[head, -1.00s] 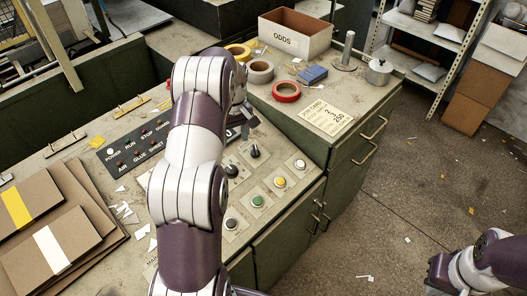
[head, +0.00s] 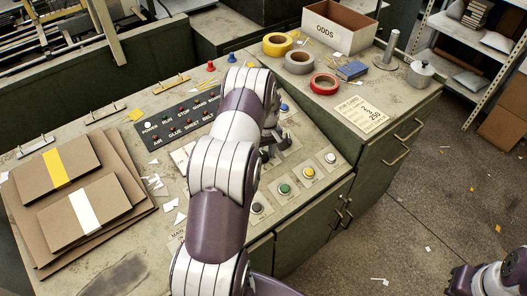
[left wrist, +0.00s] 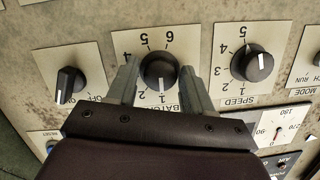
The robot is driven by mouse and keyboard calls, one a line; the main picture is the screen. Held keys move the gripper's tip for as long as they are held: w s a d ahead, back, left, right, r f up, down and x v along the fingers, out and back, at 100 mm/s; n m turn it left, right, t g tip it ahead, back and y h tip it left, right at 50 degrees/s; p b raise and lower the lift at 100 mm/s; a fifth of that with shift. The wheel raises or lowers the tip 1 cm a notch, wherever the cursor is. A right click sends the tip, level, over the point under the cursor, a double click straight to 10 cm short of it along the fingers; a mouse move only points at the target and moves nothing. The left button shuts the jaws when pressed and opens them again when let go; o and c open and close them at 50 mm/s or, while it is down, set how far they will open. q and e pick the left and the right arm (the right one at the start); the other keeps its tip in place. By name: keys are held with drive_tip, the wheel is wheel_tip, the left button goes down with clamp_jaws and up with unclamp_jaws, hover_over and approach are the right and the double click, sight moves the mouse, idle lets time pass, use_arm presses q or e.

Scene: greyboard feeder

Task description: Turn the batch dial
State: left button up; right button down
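The batch dial (left wrist: 158,68) is a round black knob on a cream plate in the left wrist view. Its white mark points to the 1 at the picture's bottom side; the plate's lettering shows upside down. My left gripper (left wrist: 159,72) has one finger on each side of the knob, with slim gaps seeming to remain between fingers and knob. In the head view my left gripper (head: 272,136) is over the sloped control panel, and my arm hides the dial there. My right gripper (head: 461,279) is partly in view at the bottom right, away from the panel; its fingers are unclear.
The speed dial (left wrist: 258,66) and a black switch (left wrist: 70,84) flank the batch dial. Push buttons (head: 284,188) line the panel's front. A job card (head: 362,114), tape rolls (head: 324,83) and the ODDS box (head: 345,32) are to the right. Cardboard stacks (head: 55,170) lie left.

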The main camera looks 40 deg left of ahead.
use_arm(q)
drive_tip(key=c, duration=0.7)
drive_tip(key=shift+m, duration=0.3)
drive_tip(key=m+b, duration=0.1)
drive_tip(key=m, duration=0.1)
drive_tip(key=shift+m+g+y, duration=0.3)
drive_tip(key=shift+g, duration=0.1)
drive_tip(key=shift+m+y+b, duration=0.3)
drive_tip(key=shift+m+y, duration=0.1)
drive_tip(key=shift+m, duration=1.7)
drive_tip(key=shift+r, duration=0.1)
drive_tip(key=o, duration=1.1)
drive_tip(key=shift+c, duration=0.2)
